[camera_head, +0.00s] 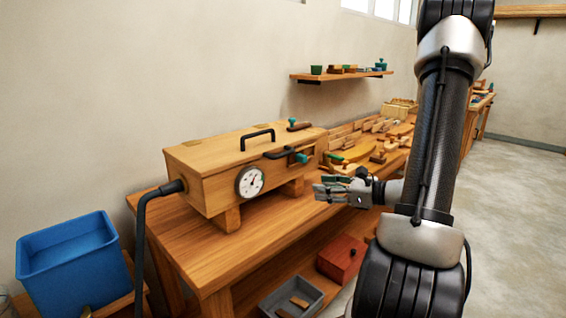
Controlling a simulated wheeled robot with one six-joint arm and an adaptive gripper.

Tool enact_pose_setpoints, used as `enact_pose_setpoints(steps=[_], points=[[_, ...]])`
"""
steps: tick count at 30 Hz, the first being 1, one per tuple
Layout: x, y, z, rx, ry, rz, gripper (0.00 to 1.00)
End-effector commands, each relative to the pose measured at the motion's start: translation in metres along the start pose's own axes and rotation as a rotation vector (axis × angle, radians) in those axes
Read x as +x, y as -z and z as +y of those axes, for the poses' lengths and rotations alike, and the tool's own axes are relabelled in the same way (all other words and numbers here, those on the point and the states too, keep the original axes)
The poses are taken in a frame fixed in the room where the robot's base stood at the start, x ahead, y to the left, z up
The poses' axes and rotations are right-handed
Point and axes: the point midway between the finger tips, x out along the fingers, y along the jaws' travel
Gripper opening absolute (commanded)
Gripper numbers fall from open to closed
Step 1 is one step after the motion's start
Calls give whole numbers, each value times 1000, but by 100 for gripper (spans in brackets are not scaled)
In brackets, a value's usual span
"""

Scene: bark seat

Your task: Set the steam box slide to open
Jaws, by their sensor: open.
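The steam box (205,170) is a long wooden box on short legs on the bench, with a black handle on its lid and a white dial (250,181) on its front. A teal knob (301,158) sits at the right of the front face, beside a dark bar (276,153). A second teal knob (292,122) stands on top near the far end. I cannot tell which knob is the slide's, or the slide's position. My gripper (318,190) is open and empty, right of and lower in the picture than the front knob, apart from the box.
A black hose (142,225) runs from the box's left end down past the bench (190,248). A blue tub (70,258) stands at left. Wooden parts and tools crowd the bench beyond the box. A red box (340,258) and grey tray (290,298) sit below.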

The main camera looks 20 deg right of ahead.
Motion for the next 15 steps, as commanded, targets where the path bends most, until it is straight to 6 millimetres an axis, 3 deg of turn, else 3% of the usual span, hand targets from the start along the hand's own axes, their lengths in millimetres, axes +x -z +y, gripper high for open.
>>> enact_pose_setpoints(steps=[3,6,11,15], points=[[9,-26,-44,58,159,-102,41],[10,-40,-62,91,225,-158,41],[24,-46,-66,117,225,-180,41],[48,-50,-71,116,223,-179,41]])
